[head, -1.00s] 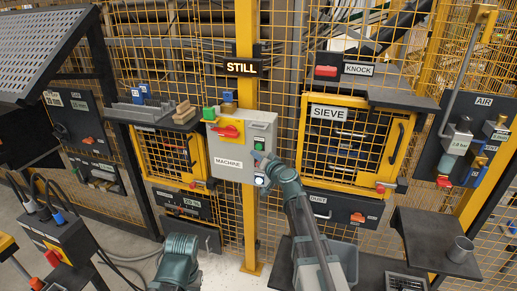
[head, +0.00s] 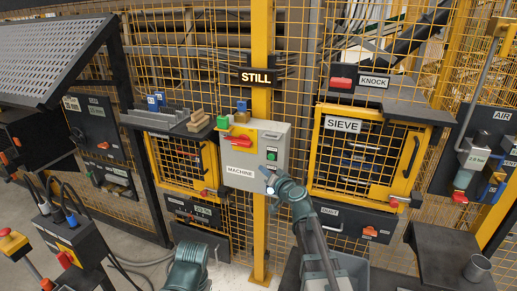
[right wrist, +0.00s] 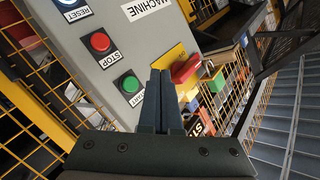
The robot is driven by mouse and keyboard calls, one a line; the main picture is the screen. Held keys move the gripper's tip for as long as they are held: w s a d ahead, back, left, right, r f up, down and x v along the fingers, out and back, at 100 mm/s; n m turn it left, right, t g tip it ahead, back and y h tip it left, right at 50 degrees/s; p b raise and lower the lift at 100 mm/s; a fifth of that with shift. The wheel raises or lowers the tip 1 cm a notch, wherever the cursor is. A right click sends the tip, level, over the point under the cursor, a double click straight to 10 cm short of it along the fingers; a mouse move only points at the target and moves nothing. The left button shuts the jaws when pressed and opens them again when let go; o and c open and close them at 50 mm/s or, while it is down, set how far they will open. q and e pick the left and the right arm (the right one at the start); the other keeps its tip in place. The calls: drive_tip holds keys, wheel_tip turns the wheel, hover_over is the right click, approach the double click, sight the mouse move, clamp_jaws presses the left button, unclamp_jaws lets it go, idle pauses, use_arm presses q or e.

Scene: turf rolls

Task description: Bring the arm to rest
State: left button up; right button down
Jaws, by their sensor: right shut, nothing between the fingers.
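My right gripper (head: 268,174) is in front of the lower right of the grey MACHINE box (head: 238,158). In the right wrist view its two fingers (right wrist: 160,75) are together with nothing between them, pointing toward the box. A green START button (right wrist: 129,84), a red STOP button (right wrist: 100,42) and a lit RESET button (right wrist: 67,2) show left of the fingers. A red switch handle (right wrist: 186,68) on a yellow plate is just right of the fingertips. Whether the fingers touch the box is unclear. My left gripper is out of view; only a green arm link shows at the bottom.
A lit STILL sign (head: 256,77) hangs on the yellow post above the box. A SIEVE door (head: 363,155) is to the right, with a dark shelf (head: 450,255) and metal cup (head: 477,267) lower right. A black control box (head: 72,245) stands at lower left.

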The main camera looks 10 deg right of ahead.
drive_tip(key=s+a+f+n+g+y, duration=0.2)
drive_tip(key=s+a+f+n+g, duration=0.25)
drive_tip(key=s+a, duration=0.35)
drive_tip(key=s+a+f+n+g+y, duration=0.1)
drive_tip(key=s+a+f+n+g, duration=0.4)
drive_tip(key=a, duration=0.6)
drive_tip(key=s+d+f+g+h, duration=0.1)
drive_tip(key=s+f+g+h, duration=0.2)
drive_tip(key=s, duration=0.7)
drive_tip(key=s+d+f+g+h+p, duration=0.1)
drive_tip(key=s+d+f+g+h, duration=0.1)
drive_tip(key=s, duration=0.8)
wheel_tip(320, 180, down, 3)
drive_tip(key=g+h, duration=0.1)
drive_tip(key=h, duration=0.1)
drive_tip(key=shift+s+r+m+g+h, duration=0.15)
drive_tip(key=shift+s+m+g+h, duration=0.2)
drive_tip(key=shift+s+h, duration=0.05)
